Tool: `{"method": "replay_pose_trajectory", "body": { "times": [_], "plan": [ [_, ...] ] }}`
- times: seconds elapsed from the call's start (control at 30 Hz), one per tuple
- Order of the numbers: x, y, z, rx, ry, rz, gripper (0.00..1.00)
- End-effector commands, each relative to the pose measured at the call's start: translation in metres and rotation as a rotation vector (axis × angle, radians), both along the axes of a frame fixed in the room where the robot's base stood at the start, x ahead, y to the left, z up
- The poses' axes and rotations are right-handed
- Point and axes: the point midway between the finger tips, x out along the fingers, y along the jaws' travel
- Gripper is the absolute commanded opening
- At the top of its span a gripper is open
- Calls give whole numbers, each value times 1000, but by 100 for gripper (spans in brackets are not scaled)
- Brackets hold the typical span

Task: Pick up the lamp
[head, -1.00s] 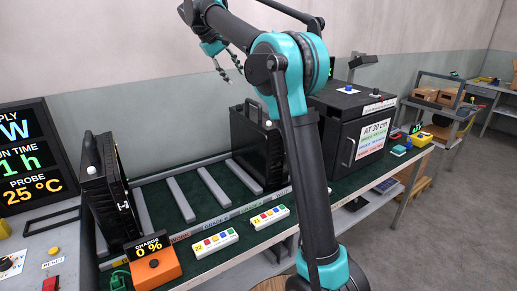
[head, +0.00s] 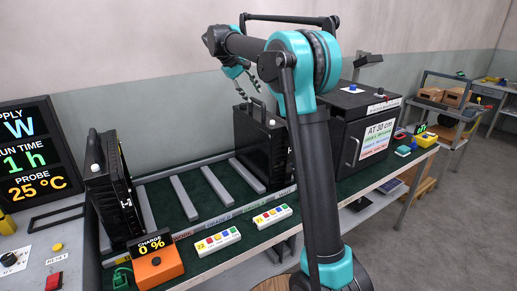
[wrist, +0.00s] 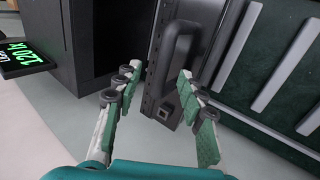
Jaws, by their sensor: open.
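Two black floodlight lamps with top handles stand upright on the green bench: one at the left end (head: 108,190) and one near the middle (head: 256,150), beside a black box. My gripper (head: 246,88) is open and empty, just above the middle lamp. In the wrist view my gripper (wrist: 160,74) has its two fingers spread, with the dark handle (wrist: 180,50) of the lamp seen beyond and between them. I cannot tell whether the fingers reach around the handle. My arm hides part of the middle lamp's right side in the head view.
A black test box (head: 352,130) stands just right of the middle lamp. Grey rails (head: 183,198) cross the bench between the lamps. Button strips (head: 217,240) and an orange charge unit (head: 158,266) line the front edge. A shelf cart (head: 445,115) stands far right.

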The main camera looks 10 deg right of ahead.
Motion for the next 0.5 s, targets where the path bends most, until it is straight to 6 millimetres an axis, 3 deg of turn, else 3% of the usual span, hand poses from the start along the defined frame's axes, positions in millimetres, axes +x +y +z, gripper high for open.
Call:
{"method": "replay_pose_trajectory", "body": {
  "times": [0.3,0.5],
  "plan": [
    [9,-17,-36,0,0,0,40],
    [12,-23,-45,0,0,0,40]
  ]
}}
